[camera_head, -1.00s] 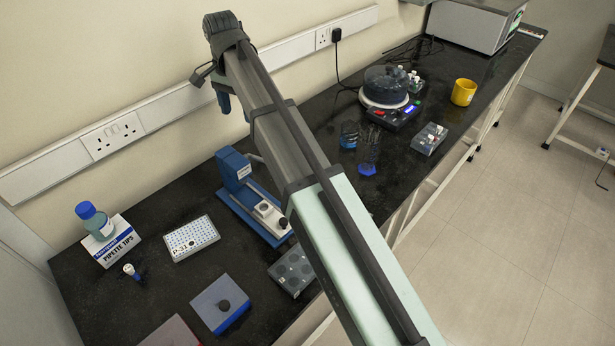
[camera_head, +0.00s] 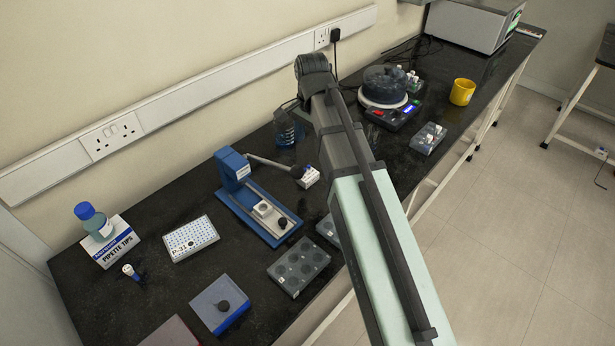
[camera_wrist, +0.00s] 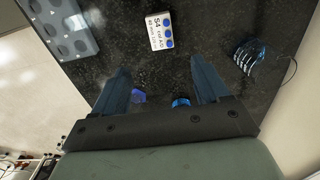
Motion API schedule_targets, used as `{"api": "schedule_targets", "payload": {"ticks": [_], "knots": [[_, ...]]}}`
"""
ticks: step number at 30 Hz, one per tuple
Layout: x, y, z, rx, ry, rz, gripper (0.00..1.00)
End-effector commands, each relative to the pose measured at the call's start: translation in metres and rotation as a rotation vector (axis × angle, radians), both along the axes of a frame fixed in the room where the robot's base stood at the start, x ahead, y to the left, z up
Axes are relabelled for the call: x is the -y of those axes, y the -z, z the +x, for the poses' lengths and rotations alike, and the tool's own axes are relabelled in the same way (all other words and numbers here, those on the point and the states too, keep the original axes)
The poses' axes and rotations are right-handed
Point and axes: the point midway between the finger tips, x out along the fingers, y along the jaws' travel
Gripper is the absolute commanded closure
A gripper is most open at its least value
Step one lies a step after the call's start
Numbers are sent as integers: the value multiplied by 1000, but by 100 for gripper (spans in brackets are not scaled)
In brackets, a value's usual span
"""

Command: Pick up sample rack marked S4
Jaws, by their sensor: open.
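The sample rack marked S4 (camera_wrist: 160,32) is a small white block with a printed label and several blue round caps or dots on one side. In the wrist view it lies on the black bench, top middle, beyond my fingertips and not touched. In the head view it is a small white block (camera_head: 309,177) just left of my arm, beside the end of a grey lever. My gripper (camera_wrist: 159,70) is open, its two blue-grey fingers spread with nothing held. In the head view my arm hides most of the gripper.
A grey rack with round wells (camera_wrist: 68,28) lies left of S4 in the wrist view. A blue-tinted, white-lined vessel (camera_wrist: 248,56) stands to the right. Blue objects (camera_wrist: 181,102) show between my fingers. In the head view, a blue stand (camera_head: 234,170) is left of S4.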

Motion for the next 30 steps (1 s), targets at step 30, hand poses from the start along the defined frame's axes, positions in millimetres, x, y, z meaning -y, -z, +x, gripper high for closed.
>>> {"api": "schedule_targets", "payload": {"ticks": [30], "knots": [[0,89,1,-2,0,-1,26]]}}
